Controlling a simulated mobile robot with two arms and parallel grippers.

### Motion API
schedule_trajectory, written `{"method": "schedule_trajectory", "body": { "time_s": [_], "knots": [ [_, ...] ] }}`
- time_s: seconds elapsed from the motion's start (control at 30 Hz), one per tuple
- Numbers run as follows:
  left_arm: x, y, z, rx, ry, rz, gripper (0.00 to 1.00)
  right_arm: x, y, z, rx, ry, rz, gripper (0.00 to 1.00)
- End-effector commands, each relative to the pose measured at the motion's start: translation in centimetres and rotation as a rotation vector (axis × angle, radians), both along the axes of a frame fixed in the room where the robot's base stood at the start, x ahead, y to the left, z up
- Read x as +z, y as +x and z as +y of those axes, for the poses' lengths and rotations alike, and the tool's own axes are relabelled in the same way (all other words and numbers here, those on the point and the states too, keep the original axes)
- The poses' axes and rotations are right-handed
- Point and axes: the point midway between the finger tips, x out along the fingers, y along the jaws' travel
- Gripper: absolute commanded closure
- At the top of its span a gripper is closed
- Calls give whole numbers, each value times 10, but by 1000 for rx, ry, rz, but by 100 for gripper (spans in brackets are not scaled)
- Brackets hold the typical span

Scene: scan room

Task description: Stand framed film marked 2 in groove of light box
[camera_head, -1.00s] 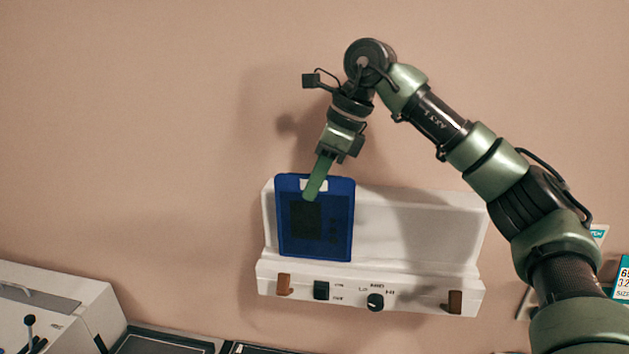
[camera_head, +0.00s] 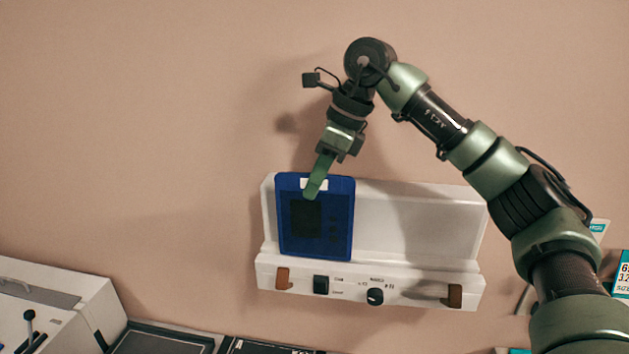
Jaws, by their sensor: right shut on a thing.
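The blue framed film (camera_head: 341,225) stands nearly upright at the left part of the white light box (camera_head: 420,215), in front of its panel. Its lower edge is at the box's ledge; I cannot tell whether it sits in the groove. A white label shows at its top, partly behind my finger, and no number can be read. My right gripper (camera_head: 314,190) reaches down from above and is shut on the top edge of the framed film. My left gripper is not in view.
The light box has brown clips (camera_head: 283,278) and (camera_head: 455,296) at its front, with a black switch and a knob between them. The panel right of the film is bare. A white machine (camera_head: 60,305) stands at the lower left, and boxes (camera_head: 622,278) at the right edge.

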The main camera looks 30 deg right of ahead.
Motion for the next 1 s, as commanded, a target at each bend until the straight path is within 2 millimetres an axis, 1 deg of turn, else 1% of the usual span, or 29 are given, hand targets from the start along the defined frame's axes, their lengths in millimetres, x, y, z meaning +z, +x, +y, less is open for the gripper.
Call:
{"method": "schedule_trajectory", "body": {
  "time_s": [0.63,0.97,1.0],
  "knots": [
    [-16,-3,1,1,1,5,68,-24,0,0,-1,0,-1,100],
    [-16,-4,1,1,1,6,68,-24,0,0,0,0,-1,100],
    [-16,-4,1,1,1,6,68,-24,0,0,0,0,-1,80]
  ]
}}
